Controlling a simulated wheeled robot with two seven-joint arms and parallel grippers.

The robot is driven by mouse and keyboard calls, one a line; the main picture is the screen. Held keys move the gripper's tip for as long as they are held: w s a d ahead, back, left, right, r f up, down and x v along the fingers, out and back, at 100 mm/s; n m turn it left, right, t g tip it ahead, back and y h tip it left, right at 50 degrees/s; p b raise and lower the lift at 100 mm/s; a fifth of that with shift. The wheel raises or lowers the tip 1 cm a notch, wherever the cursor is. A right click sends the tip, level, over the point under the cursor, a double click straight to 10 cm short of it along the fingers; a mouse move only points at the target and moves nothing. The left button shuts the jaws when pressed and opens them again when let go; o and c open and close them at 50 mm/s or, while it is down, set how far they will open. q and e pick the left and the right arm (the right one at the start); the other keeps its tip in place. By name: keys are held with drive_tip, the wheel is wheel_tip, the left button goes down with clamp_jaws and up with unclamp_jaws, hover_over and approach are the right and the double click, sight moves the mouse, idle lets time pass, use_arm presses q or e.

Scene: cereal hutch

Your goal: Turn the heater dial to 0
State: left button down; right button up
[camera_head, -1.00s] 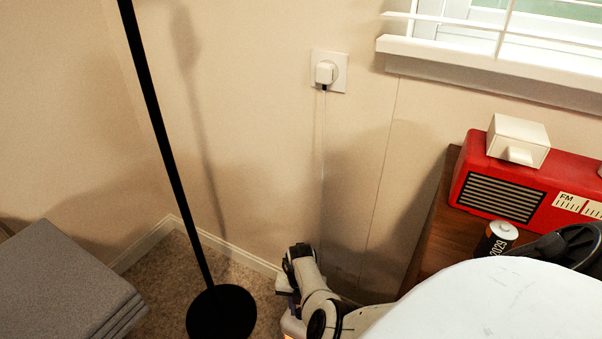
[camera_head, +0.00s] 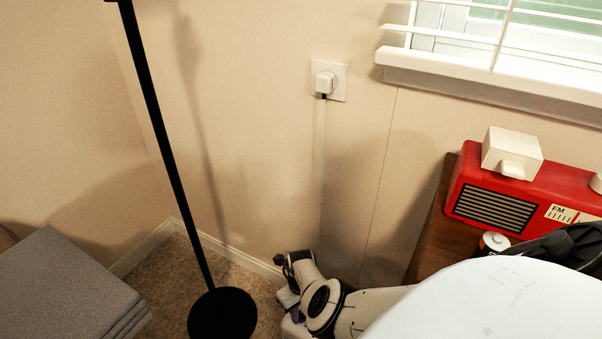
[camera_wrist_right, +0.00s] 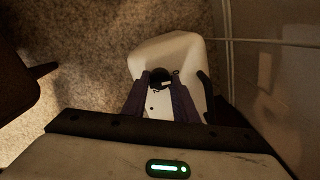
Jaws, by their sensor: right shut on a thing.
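The heater is a white body on the carpet, seen from above in the right wrist view (camera_wrist_right: 172,48). In the head view only a small part of it (camera_head: 287,298) shows beside my right wrist. A dark round dial (camera_wrist_right: 158,75) with small marks near it sits on its top. My right gripper (camera_wrist_right: 160,98) is shut on the dial, with one purple-grey finger on each side. The fingers hide part of the dial, and I cannot read its setting. In the head view my right gripper (camera_head: 294,312) is mostly hidden by its own wrist. My left gripper is not in view.
A black floor lamp (camera_head: 222,316) stands left of the heater. A grey cushioned piece (camera_head: 60,285) is at the lower left. A white plug (camera_head: 325,83) sits in the wall outlet. A red radio (camera_head: 530,196) with a white box (camera_head: 511,150) stands on the wooden cabinet at right.

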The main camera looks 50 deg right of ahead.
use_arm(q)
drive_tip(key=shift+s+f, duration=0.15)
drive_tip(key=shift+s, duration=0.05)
use_arm(e)
drive_tip(key=shift+n, duration=0.3)
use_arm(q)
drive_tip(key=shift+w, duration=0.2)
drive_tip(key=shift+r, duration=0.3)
use_arm(e)
drive_tip(key=o, duration=1)
drive_tip(key=shift+r, duration=0.1)
use_arm(q)
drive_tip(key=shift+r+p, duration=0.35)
drive_tip(key=shift+p, duration=0.05)
use_arm(e)
drive_tip(key=shift+r, duration=0.35)
use_arm(q)
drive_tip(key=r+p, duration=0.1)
drive_tip(key=p, duration=0.2)
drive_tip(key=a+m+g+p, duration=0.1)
drive_tip(key=p, duration=0.2)
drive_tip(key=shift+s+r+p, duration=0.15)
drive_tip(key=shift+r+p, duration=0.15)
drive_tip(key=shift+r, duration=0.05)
use_arm(e)
wheel_tip(320, 180, up, 9)
drive_tip(key=shift+r, duration=0.2)
